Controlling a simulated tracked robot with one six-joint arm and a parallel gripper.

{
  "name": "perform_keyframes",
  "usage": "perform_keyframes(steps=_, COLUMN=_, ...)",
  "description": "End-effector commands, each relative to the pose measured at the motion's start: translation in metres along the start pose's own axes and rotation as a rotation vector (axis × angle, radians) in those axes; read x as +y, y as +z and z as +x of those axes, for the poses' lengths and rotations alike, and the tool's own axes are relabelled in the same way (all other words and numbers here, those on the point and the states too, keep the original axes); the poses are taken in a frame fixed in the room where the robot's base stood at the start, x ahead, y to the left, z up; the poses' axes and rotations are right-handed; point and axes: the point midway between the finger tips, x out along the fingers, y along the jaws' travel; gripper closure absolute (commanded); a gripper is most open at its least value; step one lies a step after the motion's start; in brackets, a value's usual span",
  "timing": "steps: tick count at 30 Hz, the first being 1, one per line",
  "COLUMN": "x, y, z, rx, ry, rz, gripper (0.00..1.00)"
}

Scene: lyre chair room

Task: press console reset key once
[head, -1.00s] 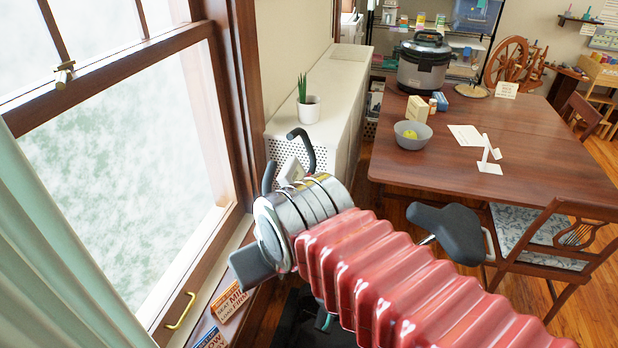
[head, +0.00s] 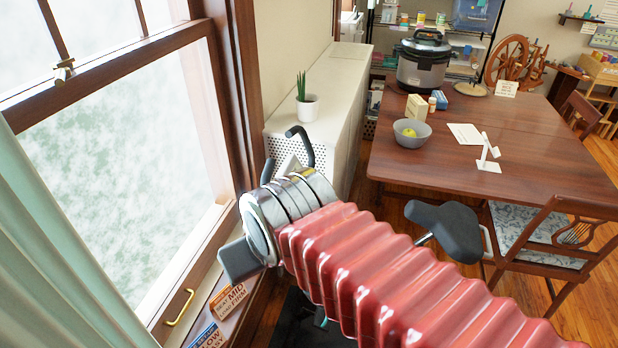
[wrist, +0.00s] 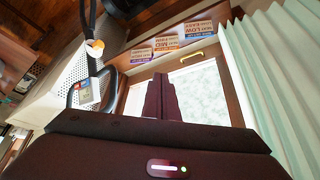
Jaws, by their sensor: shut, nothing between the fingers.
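My gripper (wrist: 160,80) shows in the wrist view with its two dark fingers together and nothing between them. The fingertips point toward the window and the sill signs. The bike console (wrist: 86,93) is a small pale panel with a little display, left of my fingers and apart from them. In the head view the console (head: 288,168) is mostly hidden behind my silver wrist, between black handlebars (head: 301,140). The reset key is too small to make out in either view. My fingers cannot be seen clearly in the head view.
The window (head: 120,150) and green curtain (head: 60,270) stand close on the left. Small signs (head: 228,300) lie on the sill. A white perforated cabinet (head: 325,95) with a potted plant (head: 307,107) stands behind the bike. The bike saddle (head: 448,230) and wooden table (head: 550,175) are to the right.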

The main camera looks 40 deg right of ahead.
Motion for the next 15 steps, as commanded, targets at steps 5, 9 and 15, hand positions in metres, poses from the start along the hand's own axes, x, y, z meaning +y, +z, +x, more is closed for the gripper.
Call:
perform_keyframes(steps=5, x=0.034, y=-0.032, z=0.016, rx=0.062, ry=0.079, rz=0.056, gripper=1.00)
perform_keyframes(steps=9, x=0.077, y=-0.069, z=0.033, rx=0.147, ry=0.167, rz=0.113, gripper=1.00)
perform_keyframes(steps=15, x=0.143, y=-0.117, z=0.056, rx=0.276, ry=0.268, rz=0.169, gripper=1.00)
